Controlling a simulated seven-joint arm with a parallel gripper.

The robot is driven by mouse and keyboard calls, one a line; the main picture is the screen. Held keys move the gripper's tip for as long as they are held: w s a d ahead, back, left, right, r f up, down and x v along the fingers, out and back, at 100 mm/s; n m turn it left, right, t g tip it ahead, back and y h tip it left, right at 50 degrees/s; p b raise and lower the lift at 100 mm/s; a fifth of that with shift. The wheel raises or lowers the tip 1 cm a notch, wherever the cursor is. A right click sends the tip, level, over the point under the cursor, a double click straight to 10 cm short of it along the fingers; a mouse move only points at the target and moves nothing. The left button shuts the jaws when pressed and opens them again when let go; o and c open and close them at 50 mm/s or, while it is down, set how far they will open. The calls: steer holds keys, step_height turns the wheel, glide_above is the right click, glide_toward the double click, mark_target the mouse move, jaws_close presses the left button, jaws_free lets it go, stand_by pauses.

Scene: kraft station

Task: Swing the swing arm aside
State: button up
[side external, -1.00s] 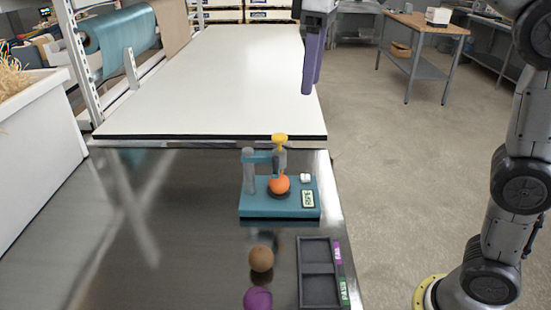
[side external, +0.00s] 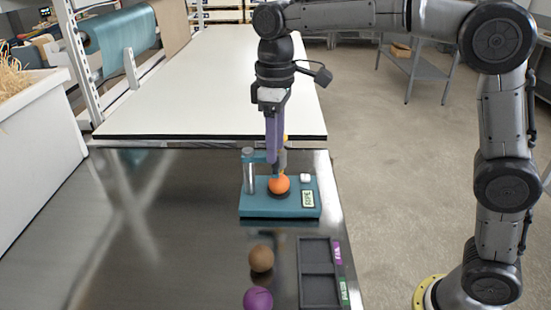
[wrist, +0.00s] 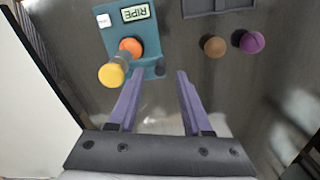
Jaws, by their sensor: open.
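A teal tester base (side external: 262,211) stands on the metal bench, with an orange ball (side external: 279,184) on it and a small display reading RIPE (wrist: 136,13). A grey post (side external: 249,178) rises at its left. In the wrist view my gripper (wrist: 158,75) is open and empty. I cannot tell whether a finger touches the arm.
A brown ball (side external: 261,258) and a purple ball (side external: 258,299) lie in front of the base. A dark two-compartment tray (side external: 301,272) with FAIL and PASS labels lies to their right. A white table (side external: 200,85) stands behind. The bench left of the base is clear.

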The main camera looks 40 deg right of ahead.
mark_target(263, 160)
steer(key=shift+f, duration=2)
jaws_close()
